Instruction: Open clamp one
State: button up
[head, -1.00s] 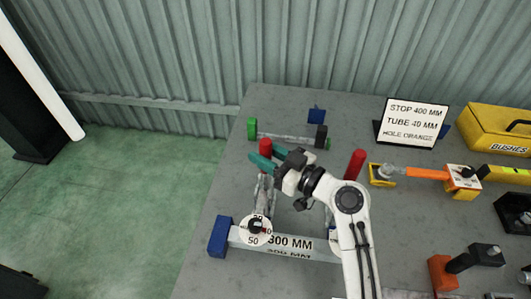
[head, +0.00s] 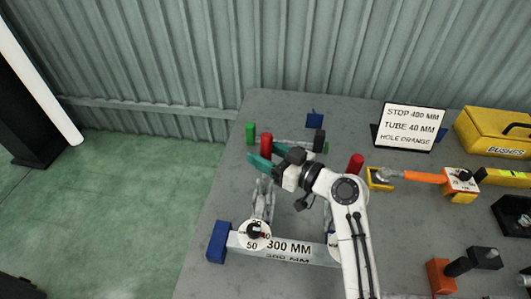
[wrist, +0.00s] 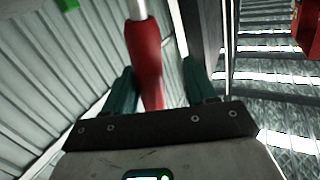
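Two clamps with red handles stand behind the 300 mm bar (head: 290,247). The left red handle (head: 266,143) stands roughly upright, and the right red handle (head: 356,163) stands apart from my gripper. Neither clamp is visibly numbered one. My gripper (head: 266,153) is at the left handle, its teal fingers on either side. In the wrist view the red handle (wrist: 149,60) runs between the fingers of my gripper (wrist: 160,78), with a visible gap at the right finger. The fingers are apart; contact with the left finger is unclear. My arm hides part of the right clamp.
A sign (head: 409,127) reads stop 400 mm, tube 40 mm, hole orange. A yellow bushes box (head: 490,131), an orange-handled tool (head: 418,175) and dark blocks crowd the right. A green-ended bar lies behind the left handle. The table's left side is clear.

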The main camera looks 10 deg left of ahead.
jog(key=shift+s, duration=0.1)
jog(key=b+v, duration=0.1)
jog(key=v, duration=0.6)
jog(key=shift+d+b, duration=0.2)
jog(key=shift+b, duration=0.2)
jog(key=shift+c, duration=0.2)
